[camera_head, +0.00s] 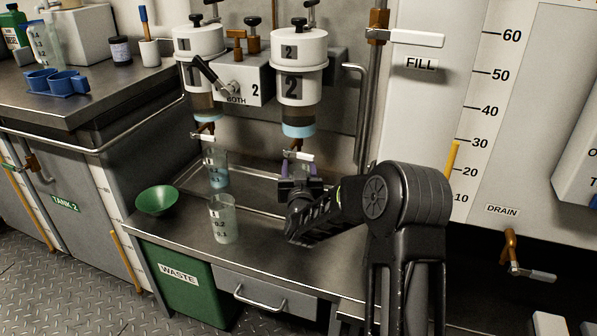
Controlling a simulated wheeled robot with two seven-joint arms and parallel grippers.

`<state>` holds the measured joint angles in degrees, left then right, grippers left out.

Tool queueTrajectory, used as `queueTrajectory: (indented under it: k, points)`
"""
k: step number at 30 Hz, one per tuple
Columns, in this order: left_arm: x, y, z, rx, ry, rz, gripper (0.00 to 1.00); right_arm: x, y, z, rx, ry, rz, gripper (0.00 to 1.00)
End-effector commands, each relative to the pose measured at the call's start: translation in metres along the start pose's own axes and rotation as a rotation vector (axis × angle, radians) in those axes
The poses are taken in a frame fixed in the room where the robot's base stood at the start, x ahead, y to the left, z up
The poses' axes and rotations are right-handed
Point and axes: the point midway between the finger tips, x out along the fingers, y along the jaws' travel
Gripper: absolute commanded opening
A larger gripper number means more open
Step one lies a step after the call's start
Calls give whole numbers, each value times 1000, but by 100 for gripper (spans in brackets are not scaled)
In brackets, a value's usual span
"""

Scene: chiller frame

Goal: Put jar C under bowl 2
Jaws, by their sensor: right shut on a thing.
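Bowl 2 (298,68) is the right white vessel on the wall, with bluish contents in its clear lower part and a white tap lever (295,155) below. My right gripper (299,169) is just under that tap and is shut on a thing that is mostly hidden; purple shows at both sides. I cannot tell whether the thing is jar C. One clear jar (217,168) with bluish liquid stands under bowl 1 (196,60). Another clear jar (223,220) stands on the front of the bench. I cannot read a letter on either. My left gripper is not in view.
A green funnel or bowl (157,200) sits on the steel bench (270,262) at left. A green waste bin (180,281) is below. Blue cups (57,82) stand on the left counter. A vertical pipe (367,100) rises right of bowl 2. The bench front is partly clear.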

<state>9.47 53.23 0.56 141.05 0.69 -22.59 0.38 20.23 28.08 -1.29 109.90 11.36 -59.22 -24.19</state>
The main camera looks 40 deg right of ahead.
Motion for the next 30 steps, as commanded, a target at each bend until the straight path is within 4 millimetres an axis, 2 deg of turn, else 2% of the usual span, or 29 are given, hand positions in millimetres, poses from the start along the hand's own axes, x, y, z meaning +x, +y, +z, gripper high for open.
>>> queueTrajectory:
  k: [9,10,15,18,28,30]
  points:
    - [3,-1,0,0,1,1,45,0,0,3,1,1,-1,0]
    - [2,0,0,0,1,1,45,0,0,2,1,1,-1,56]
    - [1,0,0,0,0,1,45,0,0,1,1,0,-1,70]
    - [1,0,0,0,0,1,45,0,0,1,1,0,-1,77]
    - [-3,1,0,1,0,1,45,0,0,-3,1,1,-1,77]
    - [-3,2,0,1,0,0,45,-5,-1,-3,0,0,-1,77]
